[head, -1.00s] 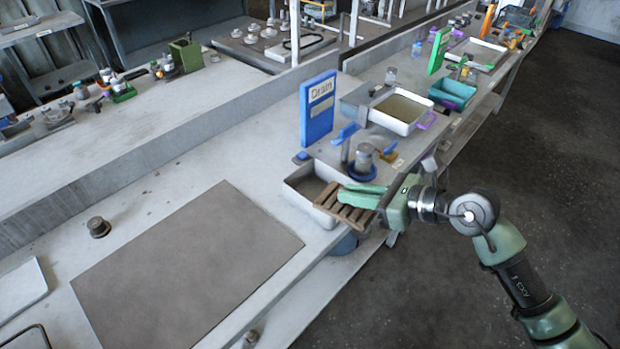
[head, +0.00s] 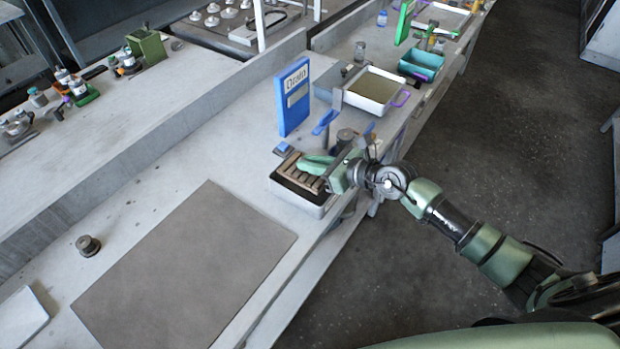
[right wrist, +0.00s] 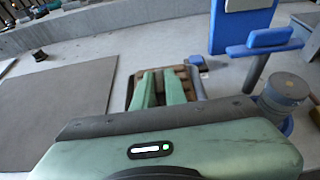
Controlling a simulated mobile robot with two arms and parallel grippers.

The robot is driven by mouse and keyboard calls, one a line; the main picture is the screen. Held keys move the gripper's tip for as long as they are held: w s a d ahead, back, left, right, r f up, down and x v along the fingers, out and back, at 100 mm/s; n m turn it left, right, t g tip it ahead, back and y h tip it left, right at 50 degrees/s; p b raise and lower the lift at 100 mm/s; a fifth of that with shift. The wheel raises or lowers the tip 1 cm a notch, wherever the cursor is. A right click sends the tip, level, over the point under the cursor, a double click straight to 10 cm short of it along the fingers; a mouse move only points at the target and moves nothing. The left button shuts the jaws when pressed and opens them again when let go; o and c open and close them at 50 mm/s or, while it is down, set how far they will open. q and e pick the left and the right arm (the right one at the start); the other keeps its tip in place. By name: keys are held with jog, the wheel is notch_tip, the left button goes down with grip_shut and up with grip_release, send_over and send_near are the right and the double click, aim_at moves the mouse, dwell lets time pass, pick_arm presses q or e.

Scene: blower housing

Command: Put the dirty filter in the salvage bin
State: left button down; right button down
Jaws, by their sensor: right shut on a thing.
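My right gripper (head: 318,166) is shut on a brown, slatted, flat piece that looks like the dirty filter (head: 292,174). In the right wrist view the green fingers (right wrist: 160,88) cover part of the filter (right wrist: 188,72). The filter is over a pale, shallow tray (head: 300,203) with a dark inside, in front of the blue sign. I cannot tell whether it touches the tray. No label for the salvage bin can be read, so I cannot tell which container it is. My left gripper is not in view.
A blue sign reading "Drain" (head: 293,97) stands behind the tray. A white tray with a purple handle (head: 372,100) and a teal bin (head: 421,65) are farther along the bench. A grey-brown mat (head: 185,265) lies flat at left, with a small dark knob (head: 88,245) beside it.

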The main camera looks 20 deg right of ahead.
aim_at(310, 180)
notch_tip(310, 180, down, 3)
jog(key=shift+f, duration=0.1)
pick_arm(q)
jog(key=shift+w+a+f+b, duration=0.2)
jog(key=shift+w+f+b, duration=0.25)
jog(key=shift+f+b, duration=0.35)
pick_arm(e)
jog(key=shift+f, duration=1.75)
